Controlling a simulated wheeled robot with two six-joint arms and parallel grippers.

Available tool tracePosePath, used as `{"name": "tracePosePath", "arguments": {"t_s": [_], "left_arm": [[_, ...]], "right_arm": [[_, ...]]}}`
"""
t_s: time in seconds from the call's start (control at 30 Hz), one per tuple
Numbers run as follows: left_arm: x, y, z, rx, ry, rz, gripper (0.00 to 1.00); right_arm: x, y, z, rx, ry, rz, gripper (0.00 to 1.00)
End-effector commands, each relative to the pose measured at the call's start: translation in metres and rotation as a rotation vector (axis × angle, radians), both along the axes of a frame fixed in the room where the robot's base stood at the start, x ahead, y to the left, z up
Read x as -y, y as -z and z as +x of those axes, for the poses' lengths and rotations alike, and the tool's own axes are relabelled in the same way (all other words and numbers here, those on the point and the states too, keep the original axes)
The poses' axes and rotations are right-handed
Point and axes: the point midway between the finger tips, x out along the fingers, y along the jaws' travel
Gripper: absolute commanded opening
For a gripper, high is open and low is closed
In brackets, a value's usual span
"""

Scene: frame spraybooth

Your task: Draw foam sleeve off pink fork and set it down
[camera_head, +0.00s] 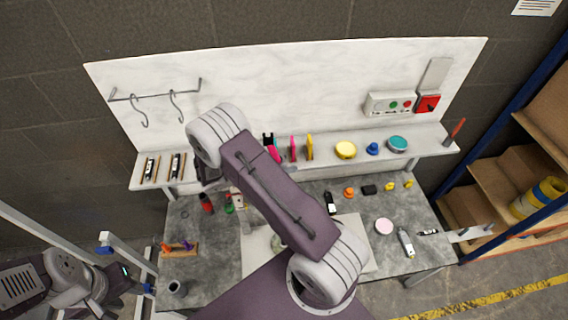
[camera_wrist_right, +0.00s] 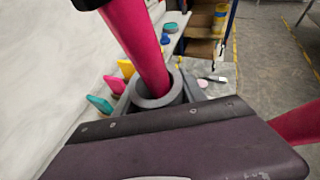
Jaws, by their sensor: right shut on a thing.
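The pink fork (camera_wrist_right: 138,45) fills the upper middle of the right wrist view as a thick pink tube. Its lower end enters the grey ring-shaped foam sleeve (camera_wrist_right: 150,101), which still surrounds it. Another pink length shows at the right edge of that view. My right gripper (camera_wrist_right: 158,88) is shut on the sleeve, its grey fingers on either side of it. In the head view my own arm hides the right gripper and most of the fork; a bit of pink (camera_head: 274,154) shows beside the arm. My left gripper (camera_head: 127,271) is at lower left, away from the fork; its jaw opening is unclear.
A back shelf holds upright pink and yellow pieces (camera_head: 309,147), a yellow disc (camera_head: 345,150) and a teal disc (camera_head: 397,144). Two empty hooks (camera_head: 143,115) hang at left. The grey worktop (camera_head: 352,206) carries small items, a pink disc (camera_head: 384,226) and a bottle (camera_head: 406,242).

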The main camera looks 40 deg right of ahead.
Motion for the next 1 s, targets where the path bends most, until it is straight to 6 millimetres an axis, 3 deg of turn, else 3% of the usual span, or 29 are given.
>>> {"name": "tracePosePath", "arguments": {"t_s": [0.6, 1.0], "left_arm": [[0.000, -0.026, 0.000, 0.000, 0.000, 0.000, 0.36], [0.000, -0.027, 0.000, 0.000, 0.000, 0.000, 0.36]], "right_arm": [[-0.005, -0.034, 0.004, 0.005, -0.001, -0.003, 0.03], [-0.006, -0.035, 0.005, 0.005, -0.001, -0.002, 0.03]]}}
